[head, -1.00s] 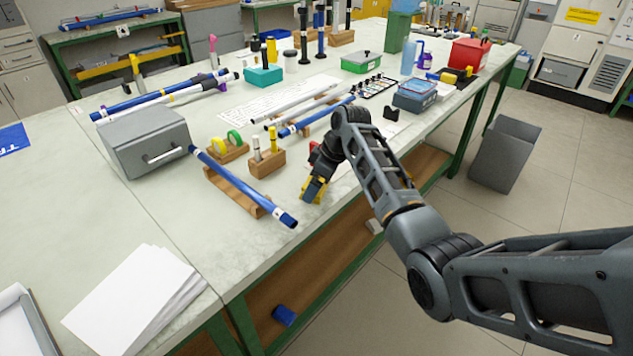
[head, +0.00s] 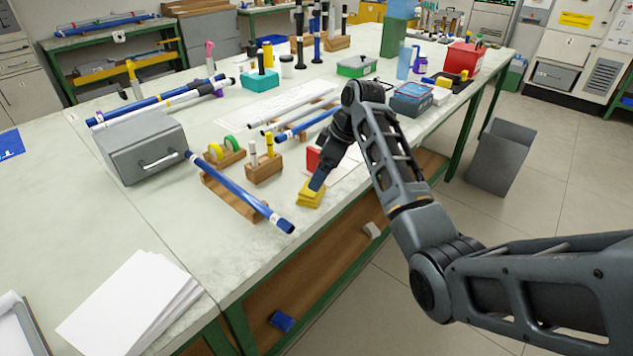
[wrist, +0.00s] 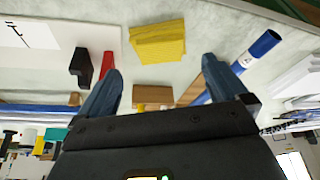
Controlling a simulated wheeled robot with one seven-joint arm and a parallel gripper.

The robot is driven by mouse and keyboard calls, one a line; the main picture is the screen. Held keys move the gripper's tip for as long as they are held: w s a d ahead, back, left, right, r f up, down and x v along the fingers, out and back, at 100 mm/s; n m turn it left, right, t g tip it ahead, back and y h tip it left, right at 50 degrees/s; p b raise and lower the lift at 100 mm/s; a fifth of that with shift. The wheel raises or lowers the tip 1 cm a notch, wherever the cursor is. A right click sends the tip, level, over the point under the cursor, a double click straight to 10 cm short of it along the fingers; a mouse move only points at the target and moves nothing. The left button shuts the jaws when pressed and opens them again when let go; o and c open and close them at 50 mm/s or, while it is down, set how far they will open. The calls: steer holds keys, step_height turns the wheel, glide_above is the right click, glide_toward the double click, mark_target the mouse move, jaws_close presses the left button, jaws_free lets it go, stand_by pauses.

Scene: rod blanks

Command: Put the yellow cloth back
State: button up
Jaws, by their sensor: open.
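The yellow cloth (head: 310,195) lies folded on the bench top near its front edge. In the wrist view the cloth (wrist: 158,42) lies flat, ahead of the fingertips and between their lines. My gripper (head: 317,184) is just above or beside the cloth in the head view. In the wrist view my gripper (wrist: 163,70) has its two fingers wide apart with nothing between them. I cannot tell from the head view whether a fingertip touches the cloth.
A blue rod (head: 245,195) rests on a wooden holder left of the cloth. A wooden block with upright pieces (head: 264,167) stands behind it. A red item (head: 312,160) is close to my gripper. A grey drawer box (head: 140,150) and white papers (head: 130,305) are further left.

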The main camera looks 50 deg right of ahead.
steer(key=shift+v, duration=2.35)
